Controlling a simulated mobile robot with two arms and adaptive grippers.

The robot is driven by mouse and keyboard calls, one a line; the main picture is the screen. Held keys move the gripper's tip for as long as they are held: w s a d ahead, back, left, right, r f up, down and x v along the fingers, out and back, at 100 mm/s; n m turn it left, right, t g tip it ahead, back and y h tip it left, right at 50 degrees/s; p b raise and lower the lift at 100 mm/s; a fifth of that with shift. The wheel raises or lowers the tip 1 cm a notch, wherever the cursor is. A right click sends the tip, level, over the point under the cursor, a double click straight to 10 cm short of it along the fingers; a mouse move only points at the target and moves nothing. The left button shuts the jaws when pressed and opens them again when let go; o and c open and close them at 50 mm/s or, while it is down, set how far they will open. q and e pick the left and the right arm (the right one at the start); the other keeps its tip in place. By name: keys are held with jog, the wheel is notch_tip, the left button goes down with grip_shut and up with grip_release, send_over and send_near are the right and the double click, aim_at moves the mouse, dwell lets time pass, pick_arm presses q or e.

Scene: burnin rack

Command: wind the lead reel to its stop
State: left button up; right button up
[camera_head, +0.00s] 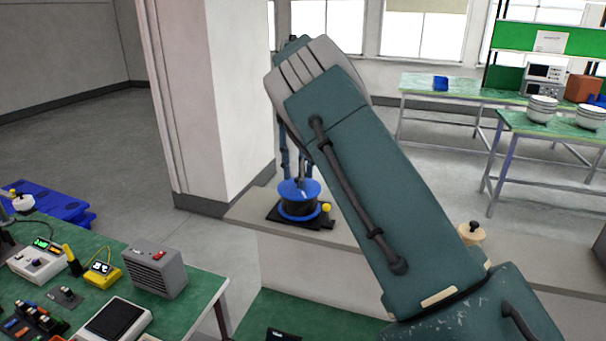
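The lead reel (311,187), with a blue top and a blue lower rim, stands on a black base on a grey ledge beside a white pillar. A yellow knob (326,208) shows at the right of its base. My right arm reaches across from the lower right, and its wrist hides much of the view above the reel. My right gripper (300,178) points down at the top of the reel. Its fingers are partly hidden, so I cannot tell whether they touch or grip anything. My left gripper is out of view.
A green bench (190,318) at the lower left holds meters, a grey box (155,270) and small parts. The pillar (235,90) stands close behind the reel on the left. A beige knob (471,232) sits right of my arm. Farther benches stand at the upper right.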

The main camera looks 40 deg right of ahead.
jog(key=shift+f, duration=0.15)
grip_shut()
jog(key=shift+m, duration=0.3)
jog(key=m, duration=0.2)
jog(key=shift+m, duration=2.4)
grip_release()
